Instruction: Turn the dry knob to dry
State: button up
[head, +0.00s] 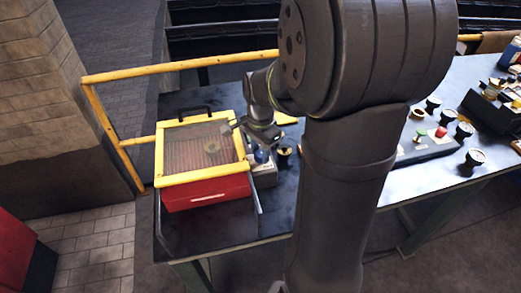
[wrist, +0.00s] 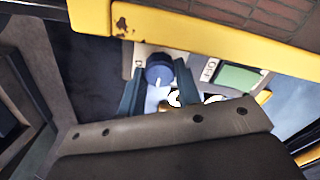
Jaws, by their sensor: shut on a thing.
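The blue dry knob (wrist: 158,68) sits on a pale control panel (wrist: 141,58), and it also shows in the head view (head: 261,156). A white pointer mark on the knob faces down toward my palm in the wrist view.
A red box with a yellow-framed mesh lid (head: 205,188) stands left of the control box. A yellow rail (head: 180,66) runs behind. A green rectangle (wrist: 238,78) is right of "OFF". Gauges and a panel with red and green buttons (head: 421,132) are on the right bench.

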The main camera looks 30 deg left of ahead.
dwell(0.3)
jog(key=o, duration=0.7)
jog(key=shift+r, duration=0.1)
notch_tip(320, 180, up, 17)
jog(key=shift+r, duration=0.15)
dwell(0.4)
notch_tip(320, 180, down, 18)
jog(key=shift+r, duration=0.25)
jog(key=shift+r, duration=0.1)
dwell(0.4)
